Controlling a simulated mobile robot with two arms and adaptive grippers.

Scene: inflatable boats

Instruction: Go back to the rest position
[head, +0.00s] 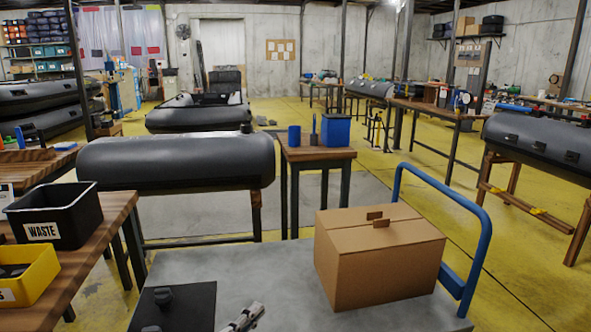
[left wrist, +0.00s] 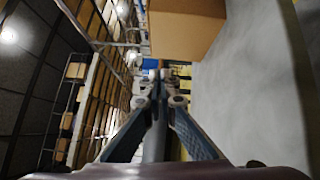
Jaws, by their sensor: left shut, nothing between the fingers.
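My left gripper (head: 245,317) shows at the bottom edge of the head view, over the grey cart top (head: 290,265). In the left wrist view its fingers (left wrist: 160,76) come together at the tips, shut with nothing between them. A closed cardboard box (head: 378,258) stands on the cart to the right of the gripper, apart from it. The box (left wrist: 185,30) also shows beyond the fingertips in the left wrist view. My right gripper is in neither view.
A dark flat square (head: 195,310) with a black knob lies at the cart's left. The cart's blue handle (head: 478,240) rises at the right. A black waste bin (head: 58,215) and a yellow bin (head: 25,275) stand on the left bench. A grey tube (head: 175,162) lies behind the cart.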

